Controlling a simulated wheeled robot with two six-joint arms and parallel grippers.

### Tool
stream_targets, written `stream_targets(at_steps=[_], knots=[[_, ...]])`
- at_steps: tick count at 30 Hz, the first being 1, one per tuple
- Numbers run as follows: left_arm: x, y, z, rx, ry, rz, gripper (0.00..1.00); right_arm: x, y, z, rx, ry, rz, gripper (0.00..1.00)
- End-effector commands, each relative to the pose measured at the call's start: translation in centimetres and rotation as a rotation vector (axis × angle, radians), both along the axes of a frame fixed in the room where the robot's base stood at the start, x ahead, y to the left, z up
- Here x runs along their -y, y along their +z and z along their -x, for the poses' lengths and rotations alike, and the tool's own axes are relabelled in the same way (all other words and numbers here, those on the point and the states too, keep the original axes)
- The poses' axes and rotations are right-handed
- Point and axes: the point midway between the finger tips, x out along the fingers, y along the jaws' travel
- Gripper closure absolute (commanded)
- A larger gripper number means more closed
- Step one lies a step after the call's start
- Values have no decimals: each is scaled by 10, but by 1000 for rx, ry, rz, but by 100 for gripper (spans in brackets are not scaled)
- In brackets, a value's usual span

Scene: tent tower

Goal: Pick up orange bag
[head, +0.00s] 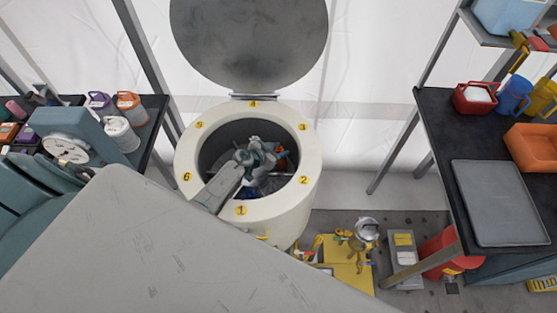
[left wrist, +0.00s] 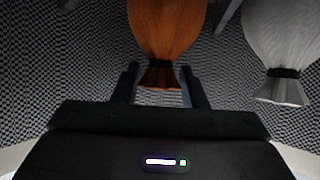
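The orange bag (left wrist: 165,30) is in the left wrist view, with its dark-tied neck and flared end pointing toward my left gripper (left wrist: 160,75). The gripper's two dark fingers are apart, one on each side of the bag's neck. They do not appear closed on it. In the head view, my left gripper (head: 257,157) reaches down inside a round white drum (head: 311,150). A bit of orange (head: 283,153) shows beside it there; the rest is hidden. My right gripper is not in view.
Dark shelves with containers stand left and right; a grey tray (head: 498,203) lies on the right one.

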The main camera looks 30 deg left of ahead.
Motion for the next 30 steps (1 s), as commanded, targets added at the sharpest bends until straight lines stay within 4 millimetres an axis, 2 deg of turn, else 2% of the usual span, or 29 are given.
stream_targets(at_steps=[1, 5, 6, 17, 20, 25, 27, 30], knots=[[0, 0, 0, 0, 0, 0, 71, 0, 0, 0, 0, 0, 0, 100], [0, 0, 0, 0, 0, 0, 97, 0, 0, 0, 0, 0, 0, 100], [0, 0, 0, 0, 0, 0, 100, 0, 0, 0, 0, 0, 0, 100], [0, 7, 0, 1, 0, 0, 100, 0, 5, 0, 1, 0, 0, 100], [0, 21, 0, 2, -1, -1, 100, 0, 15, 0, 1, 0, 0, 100], [0, 60, 0, 4, -1, -1, 100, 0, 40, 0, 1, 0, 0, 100], [0, 62, 0, 5, -3, -2, 100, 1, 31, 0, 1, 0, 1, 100], [0, 75, 0, 4, -1, -1, 100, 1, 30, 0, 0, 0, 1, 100]])
